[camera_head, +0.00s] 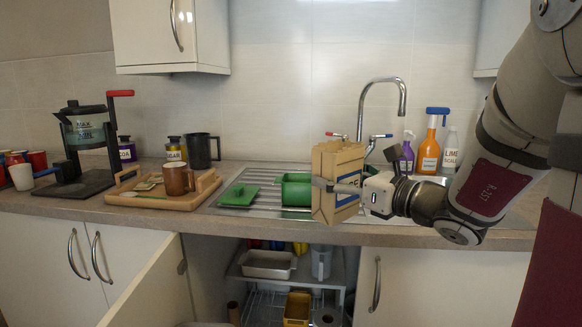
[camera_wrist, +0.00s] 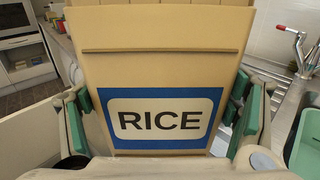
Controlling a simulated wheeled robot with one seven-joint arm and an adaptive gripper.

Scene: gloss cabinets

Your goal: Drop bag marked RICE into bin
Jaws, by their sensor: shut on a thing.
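The tan bag (camera_head: 338,180) is held upright in front of the sink and over the counter's front edge. Its blue-bordered RICE label (camera_wrist: 160,121) faces the wrist camera and is partly visible in the head view. My gripper (camera_head: 343,188) is shut on the bag, with green-padded fingers against both sides in the wrist view. Below, in the open cabinet, a yellow open-topped bin (camera_head: 297,309) stands on the lower level; its inside is only partly visible.
The cabinet door (camera_head: 150,290) stands open at left. A shelf holds a pale tray (camera_head: 268,264) and a clear jug (camera_head: 321,262). The tap (camera_head: 384,95), green pot (camera_head: 296,190) and spray bottles (camera_head: 430,145) crowd the sink. A wooden tray (camera_head: 130,200) sits left.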

